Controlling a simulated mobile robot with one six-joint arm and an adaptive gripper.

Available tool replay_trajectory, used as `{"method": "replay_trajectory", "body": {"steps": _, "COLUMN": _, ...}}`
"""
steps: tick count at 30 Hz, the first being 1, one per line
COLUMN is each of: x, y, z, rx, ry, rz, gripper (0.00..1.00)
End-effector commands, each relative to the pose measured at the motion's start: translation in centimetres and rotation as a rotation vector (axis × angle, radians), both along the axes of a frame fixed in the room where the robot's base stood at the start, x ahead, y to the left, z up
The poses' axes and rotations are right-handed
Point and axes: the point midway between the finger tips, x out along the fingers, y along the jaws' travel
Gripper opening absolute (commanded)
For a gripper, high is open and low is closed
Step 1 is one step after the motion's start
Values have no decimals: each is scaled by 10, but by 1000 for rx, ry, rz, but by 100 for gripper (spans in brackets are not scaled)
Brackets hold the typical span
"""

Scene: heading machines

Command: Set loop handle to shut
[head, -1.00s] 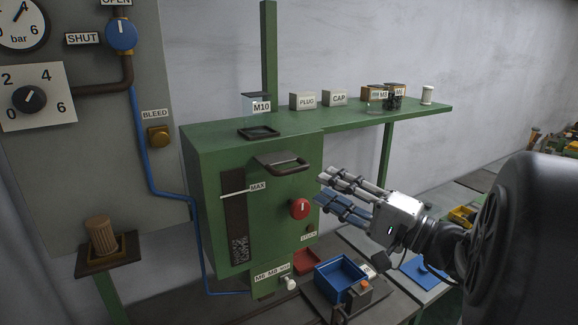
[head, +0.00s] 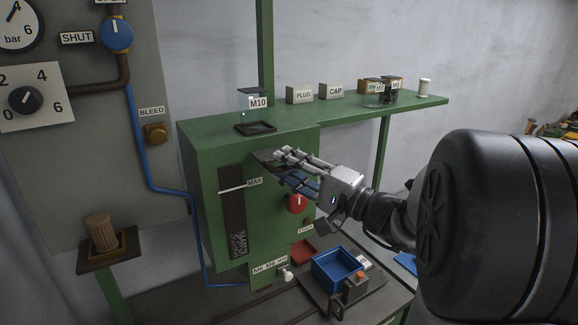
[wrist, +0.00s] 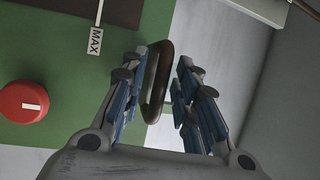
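The loop handle (wrist: 147,90) is a dark, elongated loop on the upper front of the green machine cabinet (head: 205,180). In the wrist view it stands between the two blue-padded fingers of my gripper (wrist: 158,68). The fingers are apart, with a visible gap on each side of the loop. In the head view my gripper (head: 282,166) reaches in from the right at the cabinet's upper front, and its fingers hide most of the handle. I cannot make out a shut mark beside the handle.
A red knob (head: 297,203) sits just below my fingers; it also shows in the wrist view (wrist: 24,102). A MAX label (head: 255,182) is left of them. Above is a green shelf (head: 350,112) with small boxes. A blue tray (head: 340,270) lies below.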

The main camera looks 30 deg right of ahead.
Motion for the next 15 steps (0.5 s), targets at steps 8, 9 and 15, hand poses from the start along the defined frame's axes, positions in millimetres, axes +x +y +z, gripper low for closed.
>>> {"method": "replay_trajectory", "body": {"steps": 8, "x": 0, "y": 0, "z": 0, "rx": 0, "ry": 0, "rz": 0, "gripper": 7}}
{"method": "replay_trajectory", "body": {"steps": 9, "x": 0, "y": 0, "z": 0, "rx": 0, "ry": 0, "rz": 0, "gripper": 4}}
{"method": "replay_trajectory", "body": {"steps": 15, "x": 0, "y": 0, "z": 1, "rx": 0, "ry": -1, "rz": 1, "gripper": 0}}
